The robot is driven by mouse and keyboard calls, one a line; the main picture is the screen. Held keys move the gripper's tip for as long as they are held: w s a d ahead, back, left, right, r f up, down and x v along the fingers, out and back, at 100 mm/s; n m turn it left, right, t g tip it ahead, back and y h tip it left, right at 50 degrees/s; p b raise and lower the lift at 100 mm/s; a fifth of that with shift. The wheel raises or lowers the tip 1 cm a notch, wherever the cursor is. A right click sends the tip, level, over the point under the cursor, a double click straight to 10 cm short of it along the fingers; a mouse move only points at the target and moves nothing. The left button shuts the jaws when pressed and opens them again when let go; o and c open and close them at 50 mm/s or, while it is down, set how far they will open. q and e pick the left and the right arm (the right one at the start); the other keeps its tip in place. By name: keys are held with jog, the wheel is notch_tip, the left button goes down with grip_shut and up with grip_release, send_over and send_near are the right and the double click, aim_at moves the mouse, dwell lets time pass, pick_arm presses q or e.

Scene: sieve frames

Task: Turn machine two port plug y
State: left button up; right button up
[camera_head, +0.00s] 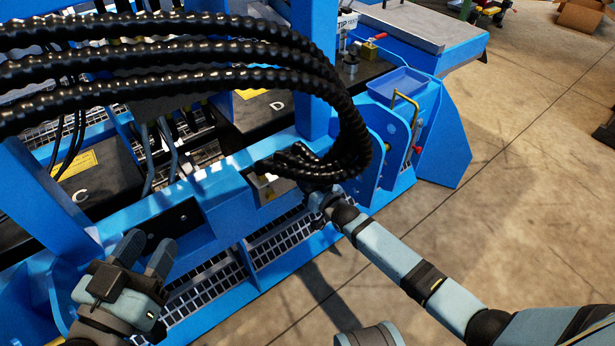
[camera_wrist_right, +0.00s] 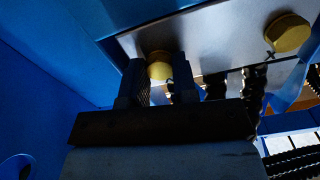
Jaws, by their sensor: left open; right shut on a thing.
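A brass plug (camera_wrist_right: 160,68) on a metal plate (camera_wrist_right: 210,40) sits between the two fingers of my right gripper (camera_wrist_right: 160,88) in the right wrist view. The fingers are shut on its sides. A small mark beside it is too small to read for sure. A second brass hex plug (camera_wrist_right: 287,33) is to the right on the same plate, with a mark like an X beside it. In the head view my right gripper (camera_head: 318,196) reaches the blue machine under the hoses, and its fingertips are hidden. My left gripper (camera_head: 146,250) is open and empty at lower left.
Thick black ribbed hoses (camera_head: 170,80) arch across the blue frame (camera_head: 225,195) and come down close to my right gripper. Dark blocks marked C (camera_head: 95,185) and D (camera_head: 262,108) lie behind. The floor (camera_head: 530,220) at right is open.

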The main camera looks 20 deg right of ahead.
pick_arm(q)
jog(key=shift+s+d+f+n, duration=0.15)
jog(key=shift+s+f+n, duration=0.05)
jog(key=shift+f+n, duration=0.1)
pick_arm(e)
jog(key=m, duration=1.6)
jog(key=shift+m, duration=0.4)
pick_arm(q)
jog(key=shift+r, duration=0.1)
pick_arm(e)
jog(key=o, duration=0.9)
pick_arm(q)
jog(key=shift+r, duration=0.1)
pick_arm(e)
jog(key=shift+s, duration=0.1)
